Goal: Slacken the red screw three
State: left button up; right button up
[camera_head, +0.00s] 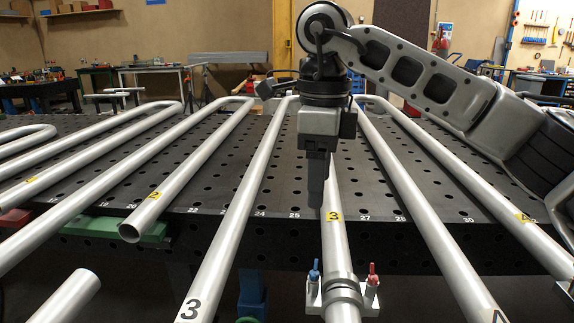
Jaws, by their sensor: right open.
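A red screw (372,270) stands upright on the right side of a metal clamp (312,297). The clamp sits around a joint on the pipe with the yellow 3 label (334,255). A blue screw (314,271) stands on the clamp's left side. My right gripper (315,203) points down above that pipe, behind the clamp and up-left of the red screw. It is open, apart from both screws, and nothing shows between its fingers. The fingers overlap in this view and hide part of the pipe. My left gripper is out of view.
Long silver pipes run across the black perforated table (275,190) on both sides. A pipe end labelled 2 (142,222) rests by a green block (100,228). A loose pipe end (78,290) is at the front left. Workbenches stand behind.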

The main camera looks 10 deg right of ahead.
aim_at(372, 278)
jog(key=k, duration=1)
